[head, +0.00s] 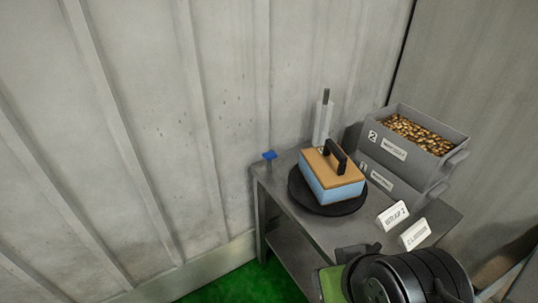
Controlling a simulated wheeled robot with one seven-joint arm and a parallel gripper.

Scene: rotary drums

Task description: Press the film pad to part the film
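I cannot tell for sure which thing is the film pad. A small blue piece (269,155) sits at the far left corner of the grey table (330,231). A block (335,188) with a tan top, light blue sides and a black handle stands on a black round plate (297,194) on the table. A green flat piece (329,287) shows at the bottom, partly cut off and covered. No film can be made out. A black ribbed part at the bottom right seems to be my arm; no gripper fingers show.
Two stacked grey bins stand at the back right; the upper bin (452,164) holds many small brown pieces. White label cards (392,216) stand in front. A pale upright post (323,122) rises behind the block. A ribbed grey wall (140,120) closes off the left.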

